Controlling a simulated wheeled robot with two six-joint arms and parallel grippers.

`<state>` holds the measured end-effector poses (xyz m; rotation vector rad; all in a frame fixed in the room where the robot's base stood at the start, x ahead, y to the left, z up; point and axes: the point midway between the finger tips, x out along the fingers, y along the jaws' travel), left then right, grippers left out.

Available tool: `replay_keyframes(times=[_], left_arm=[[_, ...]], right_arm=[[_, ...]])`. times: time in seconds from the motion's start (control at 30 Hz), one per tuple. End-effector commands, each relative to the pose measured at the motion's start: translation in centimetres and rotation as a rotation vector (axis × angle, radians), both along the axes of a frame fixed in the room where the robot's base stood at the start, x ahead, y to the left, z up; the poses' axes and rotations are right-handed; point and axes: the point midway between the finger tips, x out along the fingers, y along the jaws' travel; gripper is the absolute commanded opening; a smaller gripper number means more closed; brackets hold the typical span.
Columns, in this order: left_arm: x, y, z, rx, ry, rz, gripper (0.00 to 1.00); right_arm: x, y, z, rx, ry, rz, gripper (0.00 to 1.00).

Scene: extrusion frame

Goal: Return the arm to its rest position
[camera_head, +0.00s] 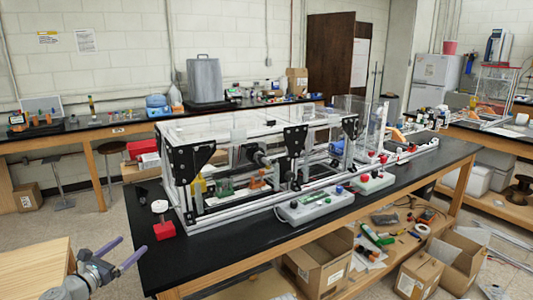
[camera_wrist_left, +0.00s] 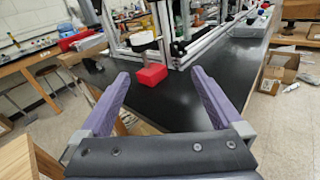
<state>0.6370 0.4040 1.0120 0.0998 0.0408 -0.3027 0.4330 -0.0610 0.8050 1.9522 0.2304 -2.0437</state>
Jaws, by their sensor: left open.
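My left gripper (camera_head: 121,252) is at the lower left in the head view, beside the near left end of the black table. Its two purple fingers are spread apart with nothing between them. In the left wrist view the open fingers (camera_wrist_left: 155,95) point toward the black tabletop and a red block (camera_wrist_left: 151,76), which stands beyond the fingertips. The right gripper does not show in either view.
An extrusion frame (camera_head: 210,205) with black brackets stands on the black table (camera_head: 210,255). The red block (camera_head: 165,230) and a white disc (camera_head: 159,206) are near its left end. A wooden surface (camera_head: 35,270) is at lower left. Cardboard boxes (camera_head: 318,268) sit below the table.

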Motion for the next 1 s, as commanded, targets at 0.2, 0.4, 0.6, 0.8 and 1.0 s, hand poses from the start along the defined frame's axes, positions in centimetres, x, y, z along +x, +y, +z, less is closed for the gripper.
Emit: replay_keyframes(times=[0.2,0.4,0.6,0.8,1.0], left_arm=[[0.5,-4.2,-1.1,0.14,0.027,-0.098,1.0],[0.5,-10.3,-3.0,0.361,0.055,-0.263,1.0],[-1.4,-19.8,-6.4,0.734,0.059,-0.579,1.0],[-7.3,-29.6,-10.9,1.246,-0.026,-1.092,1.0],[-14.1,-34.1,-13.5,1.679,-0.195,-1.64,1.0]], right_arm=[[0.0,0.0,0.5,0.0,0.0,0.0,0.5],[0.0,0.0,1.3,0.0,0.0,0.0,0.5],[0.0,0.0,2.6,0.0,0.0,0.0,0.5],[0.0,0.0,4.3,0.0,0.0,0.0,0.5],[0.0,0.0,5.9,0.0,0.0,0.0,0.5]])
